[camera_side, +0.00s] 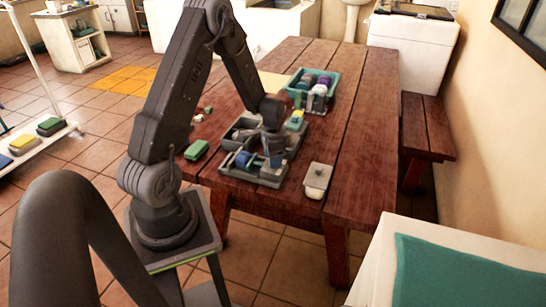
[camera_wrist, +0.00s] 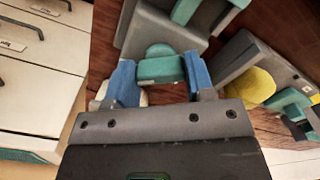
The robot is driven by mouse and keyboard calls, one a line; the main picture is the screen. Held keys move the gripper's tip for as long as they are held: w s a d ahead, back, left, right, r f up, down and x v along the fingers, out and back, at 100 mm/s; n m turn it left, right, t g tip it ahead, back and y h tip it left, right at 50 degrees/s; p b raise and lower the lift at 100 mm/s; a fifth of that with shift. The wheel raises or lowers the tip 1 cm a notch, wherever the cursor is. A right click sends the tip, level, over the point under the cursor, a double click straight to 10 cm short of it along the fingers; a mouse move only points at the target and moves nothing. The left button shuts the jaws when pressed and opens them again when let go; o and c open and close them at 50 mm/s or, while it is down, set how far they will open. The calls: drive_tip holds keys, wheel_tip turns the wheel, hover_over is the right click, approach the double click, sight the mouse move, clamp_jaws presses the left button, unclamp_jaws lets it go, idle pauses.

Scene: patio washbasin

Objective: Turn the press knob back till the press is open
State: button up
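The press knob (camera_wrist: 160,68) is a teal piece with a rounded top and a straight lower edge. It shows in the wrist view beside a grey body (camera_wrist: 150,30), which seems to be part of the press. My gripper (camera_wrist: 160,75) has one blue finger on each side of the knob. The fingers stand apart by about the knob's width and appear to meet its sides. In the side view my gripper (camera_side: 273,143) is low over the grey trays on the table, and the knob is too small or hidden to make out. How far the press is open cannot be told.
Grey compartment trays (camera_side: 268,180) hold small parts close around my gripper. A teal bin (camera_side: 300,97) with rolls stands behind. A green block (camera_side: 196,150) lies left, and a pale block (camera_side: 318,180) lies right. The wooden table (camera_side: 365,150) is clear along its right side.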

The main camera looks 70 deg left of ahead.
drive_tip(key=c, duration=0.4)
drive_tip(key=shift+o, duration=0.2)
drive_tip(key=shift+n, duration=0.4)
drive_tip(key=n, duration=0.3)
drive_tip(key=shift+n, duration=0.4)
drive_tip(key=n, duration=0.4)
drive_tip(key=shift+d, duration=0.1)
drive_tip(key=n, duration=0.9)
drive_tip(key=shift+w+d+n, duration=0.1)
drive_tip(key=shift+n, duration=0.3)
